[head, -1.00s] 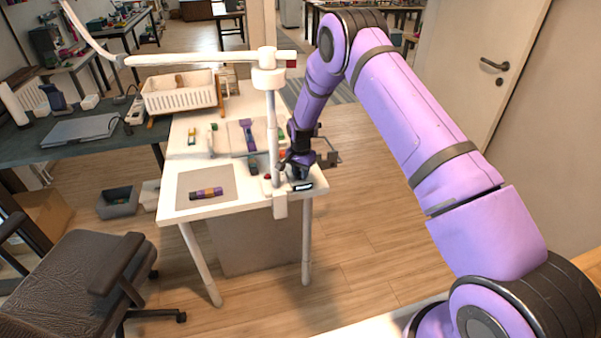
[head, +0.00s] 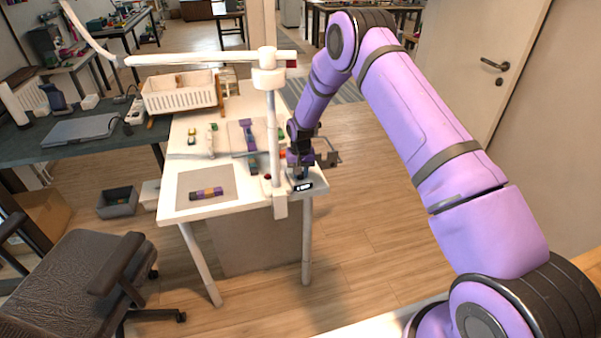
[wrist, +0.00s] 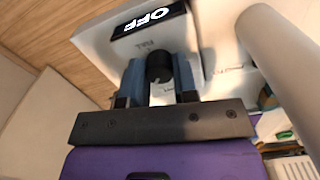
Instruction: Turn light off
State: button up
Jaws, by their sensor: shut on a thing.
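A black round knob (wrist: 159,66) stands on a white control box (wrist: 203,38) in the wrist view. The box's dark display (wrist: 145,22) reads "OFF"; the same display shows small at the table's front right corner in the head view (head: 303,187). My gripper (wrist: 159,82) is shut on the knob, one blue-grey finger on each side of it. In the head view my gripper (head: 300,171) is over the box, right of the white lamp post (head: 274,140). The fingertips are too small there to make out.
The lamp post and its long horizontal arm (head: 195,60) stand close to my gripper's left. The white table (head: 225,209) holds a grey mat with a striped piece (head: 206,193), several small coloured parts and a white basket (head: 180,94). Floor is free right of the table.

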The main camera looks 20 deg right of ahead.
jog(key=n, duration=0.4)
jog(key=shift+n, duration=2.3)
jog(key=o, duration=0.9)
jog(key=shift+o, duration=0.2)
notch_tip(320, 180, up, 11)
